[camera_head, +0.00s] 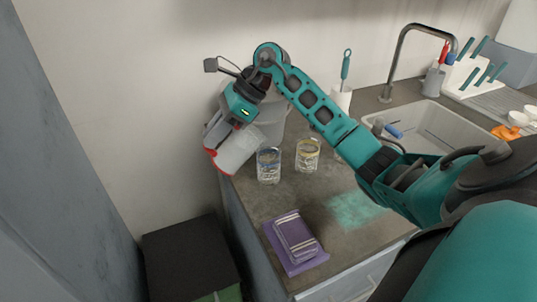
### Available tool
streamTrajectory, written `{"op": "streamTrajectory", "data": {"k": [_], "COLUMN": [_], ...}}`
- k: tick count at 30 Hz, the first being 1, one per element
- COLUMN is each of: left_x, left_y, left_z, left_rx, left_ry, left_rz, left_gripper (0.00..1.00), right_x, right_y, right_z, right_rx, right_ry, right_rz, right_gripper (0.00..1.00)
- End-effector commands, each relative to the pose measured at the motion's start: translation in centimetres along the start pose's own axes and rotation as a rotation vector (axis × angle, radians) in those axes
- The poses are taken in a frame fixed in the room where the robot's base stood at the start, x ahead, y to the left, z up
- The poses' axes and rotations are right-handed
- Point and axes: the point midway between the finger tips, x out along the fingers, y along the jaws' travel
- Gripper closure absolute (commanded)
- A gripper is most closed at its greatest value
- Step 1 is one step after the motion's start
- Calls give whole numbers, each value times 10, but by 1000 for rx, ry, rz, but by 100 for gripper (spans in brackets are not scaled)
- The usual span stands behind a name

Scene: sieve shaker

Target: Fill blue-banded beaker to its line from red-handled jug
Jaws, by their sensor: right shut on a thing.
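The red-handled jug (236,151) is pale and translucent, with red along its lower left edge. It hangs tilted at the counter's left end. My right gripper (230,124) is above it and shut on it; the fingertips are partly hidden. The blue-banded beaker (268,167) stands upright on the counter, just right of the jug. It is clear glass; its fill level and line are too small to tell. I cannot tell whether any liquid flows from the jug. My left gripper is not in view.
A yellow-banded beaker (307,156) stands right of the blue-banded one. A grey container (272,125) is behind them, partly hidden by my right arm. A sink (432,127) with a tap is at right.

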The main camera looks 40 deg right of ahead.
Motion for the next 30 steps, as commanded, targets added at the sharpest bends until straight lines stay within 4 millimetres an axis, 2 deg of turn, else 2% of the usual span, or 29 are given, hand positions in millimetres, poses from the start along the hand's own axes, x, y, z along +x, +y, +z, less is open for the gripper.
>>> {"op": "streamTrajectory", "data": {"k": [3,6,17,30], "left_x": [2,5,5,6], "left_y": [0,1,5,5], "left_z": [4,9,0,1], "left_rx": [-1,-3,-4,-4], "left_ry": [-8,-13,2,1], "left_rz": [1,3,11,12], "left_gripper": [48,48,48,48], "right_x": [-8,-7,-11,-12], "right_y": [0,0,0,0], "right_z": [1,-1,-1,-1], "right_rx": [0,-1,-3,-4], "right_ry": [-63,-105,-124,-152], "right_rz": [-1,2,1,2], "right_gripper": [100,100,100,100]}}
